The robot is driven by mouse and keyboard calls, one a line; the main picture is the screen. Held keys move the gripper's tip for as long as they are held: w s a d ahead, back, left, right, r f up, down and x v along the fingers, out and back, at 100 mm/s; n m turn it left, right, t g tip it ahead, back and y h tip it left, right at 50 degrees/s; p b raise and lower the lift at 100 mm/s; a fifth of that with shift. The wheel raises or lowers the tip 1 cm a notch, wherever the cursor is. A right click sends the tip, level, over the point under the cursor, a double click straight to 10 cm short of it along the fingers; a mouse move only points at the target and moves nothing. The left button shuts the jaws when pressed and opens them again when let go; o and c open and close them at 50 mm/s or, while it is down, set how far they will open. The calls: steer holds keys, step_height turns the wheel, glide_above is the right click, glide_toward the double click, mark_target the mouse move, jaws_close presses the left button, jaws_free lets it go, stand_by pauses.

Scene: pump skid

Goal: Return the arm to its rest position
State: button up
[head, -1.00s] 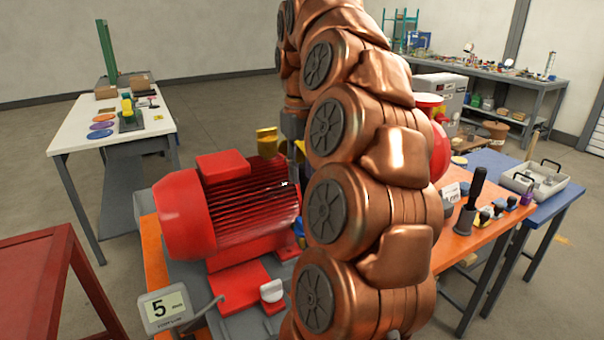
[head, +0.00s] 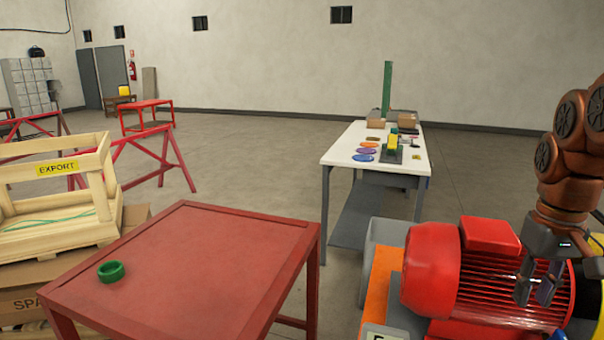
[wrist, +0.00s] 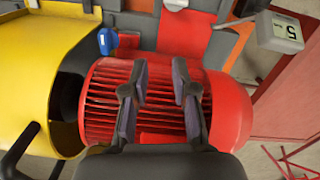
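My gripper (head: 535,291) hangs from the copper-coloured arm at the right edge of the head view. It points down over the red finned motor (head: 487,273). In the wrist view the two fingers of my gripper (wrist: 156,68) stand apart with nothing between them. The red motor (wrist: 105,95) lies beyond them. I cannot tell the exact gap between fingertips and motor. Part of my arm is cut off by the head view's right edge.
A yellow guard (wrist: 28,75) sits beside the motor. A red table (head: 190,265) with a green ring (head: 110,271) stands left of it. A wooden crate (head: 60,235) is at far left. A white-topped table (head: 348,146) stands behind. Floor between the tables is open.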

steer(key=s+a+f+n+p, duration=0.1)
steer(key=s+a+f, duration=0.25)
steer(key=a, duration=0.35)
steer(key=s+a+f+n, duration=0.1)
steer(key=s+a+f, duration=0.25)
steer(key=a, duration=0.35)
steer(key=s+a+f+g+p, duration=0.1)
steer(key=s+a+f, duration=0.3)
steer(key=s+f, duration=0.4)
steer(key=s, duration=0.3)
steer(key=shift+a+g, duration=0.3)
steer(key=shift+a, duration=0.1)
